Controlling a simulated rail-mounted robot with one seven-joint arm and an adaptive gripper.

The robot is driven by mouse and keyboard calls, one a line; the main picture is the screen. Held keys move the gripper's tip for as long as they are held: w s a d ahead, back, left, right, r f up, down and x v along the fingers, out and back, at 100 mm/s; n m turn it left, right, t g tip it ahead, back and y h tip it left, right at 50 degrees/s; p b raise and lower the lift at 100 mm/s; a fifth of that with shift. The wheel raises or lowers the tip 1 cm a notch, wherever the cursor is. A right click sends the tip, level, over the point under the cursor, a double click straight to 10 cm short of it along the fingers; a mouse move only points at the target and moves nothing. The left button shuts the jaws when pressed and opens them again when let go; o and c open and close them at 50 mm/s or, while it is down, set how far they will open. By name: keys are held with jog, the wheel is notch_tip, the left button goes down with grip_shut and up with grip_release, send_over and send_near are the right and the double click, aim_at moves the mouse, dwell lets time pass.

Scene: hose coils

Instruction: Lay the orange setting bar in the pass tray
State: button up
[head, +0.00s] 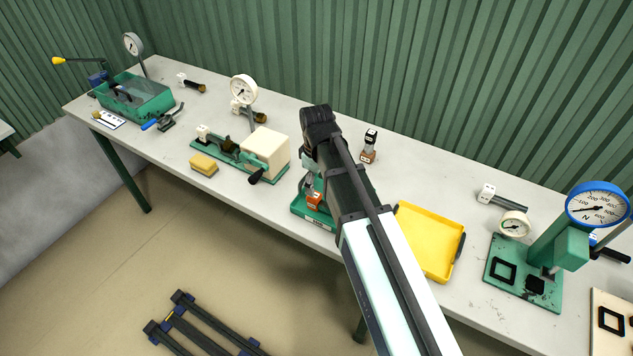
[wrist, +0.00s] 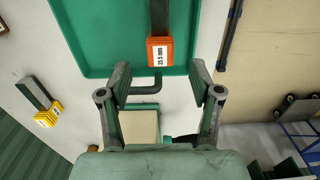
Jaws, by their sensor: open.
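The orange setting bar (wrist: 160,50) is a grey bar with an orange end block labelled "35.5 mm". It lies inside a green tray (wrist: 101,55) in the wrist view. In the head view its orange block (head: 314,200) shows near the front of the green tray (head: 312,220), whose small label I cannot read. My gripper (wrist: 160,73) is open above the tray's near edge, its fingers to either side of and short of the orange block, not touching it.
A yellow tray (head: 430,240) sits right of my arm, empty where visible. A cream box on a green fixture (head: 265,150) stands to the left. A yellow-ended bar (wrist: 40,98) lies beside the green tray. A green gauge stand (head: 545,260) is at the right.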

jog(key=shift+r, duration=0.5)
